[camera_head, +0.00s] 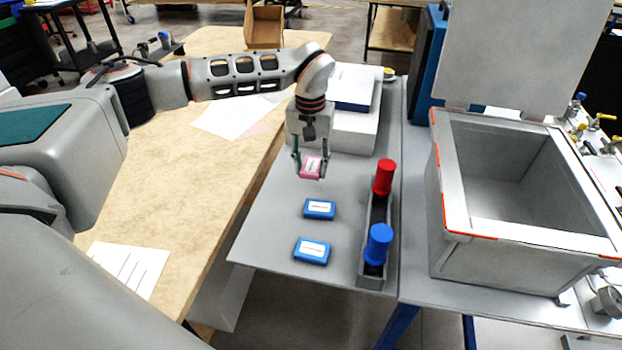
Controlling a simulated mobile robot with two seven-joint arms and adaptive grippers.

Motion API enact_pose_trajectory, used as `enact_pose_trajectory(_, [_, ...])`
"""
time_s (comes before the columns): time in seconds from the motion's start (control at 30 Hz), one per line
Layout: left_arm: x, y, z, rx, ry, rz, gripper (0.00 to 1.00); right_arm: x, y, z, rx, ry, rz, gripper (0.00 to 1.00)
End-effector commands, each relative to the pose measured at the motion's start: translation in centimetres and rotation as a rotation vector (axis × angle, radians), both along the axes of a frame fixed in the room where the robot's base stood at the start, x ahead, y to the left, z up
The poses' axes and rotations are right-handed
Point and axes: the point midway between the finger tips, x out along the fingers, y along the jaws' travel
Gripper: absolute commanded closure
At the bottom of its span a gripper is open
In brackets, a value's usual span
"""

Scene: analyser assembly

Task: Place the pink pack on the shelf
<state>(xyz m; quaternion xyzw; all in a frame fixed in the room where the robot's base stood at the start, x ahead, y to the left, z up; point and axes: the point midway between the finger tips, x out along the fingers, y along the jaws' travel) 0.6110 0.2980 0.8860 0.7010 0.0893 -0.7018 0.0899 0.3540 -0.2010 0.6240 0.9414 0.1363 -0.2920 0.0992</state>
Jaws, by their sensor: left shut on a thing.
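The pink pack (311,166) is small and box-shaped, with a pale label. My left gripper (310,172) points down and is shut on it, over the grey table (275,235). I cannot tell exactly how high the pack is above the table. Behind the gripper stands a white stepped block (355,135) with a white and dark blue box (352,88) on top; I cannot tell whether this is the shelf. My right gripper is not in view.
Two blue packs (319,209) (311,251) lie in front of the gripper. A rack (369,272) with a red-capped (384,177) and a blue-capped bottle (378,244) stands to the right. A large open grey box (460,255) is further right. A wooden table (165,185) lies left.

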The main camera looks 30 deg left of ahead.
Motion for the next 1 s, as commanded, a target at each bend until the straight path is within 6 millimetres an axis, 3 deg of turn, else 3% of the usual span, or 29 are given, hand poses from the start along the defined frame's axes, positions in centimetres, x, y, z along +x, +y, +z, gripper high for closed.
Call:
enact_pose_trajectory(0.17, [0.0,0.0,-1.0,0.0,0.0,0.0,0.86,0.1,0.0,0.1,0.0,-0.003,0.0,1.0])
enact_pose_trajectory(0.43, [0.0,-0.1,-4.5,0.0,0.001,-0.001,0.86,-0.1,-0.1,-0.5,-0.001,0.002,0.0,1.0])
enact_pose_trajectory(0.83, [0.0,0.0,-4.9,0.0,-0.001,0.0,0.86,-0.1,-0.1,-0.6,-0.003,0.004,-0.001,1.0])
enact_pose_trajectory(0.87, [0.0,0.0,-5.0,0.0,-0.001,0.0,0.62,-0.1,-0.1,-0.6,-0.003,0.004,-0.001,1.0])
enact_pose_trajectory(0.9, [0.0,0.0,-4.9,0.0,-0.001,0.0,0.52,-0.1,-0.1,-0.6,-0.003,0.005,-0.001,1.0])
enact_pose_trajectory(1.0, [0.0,0.0,-4.9,0.0,-0.001,0.0,0.48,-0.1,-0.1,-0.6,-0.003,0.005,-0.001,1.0])
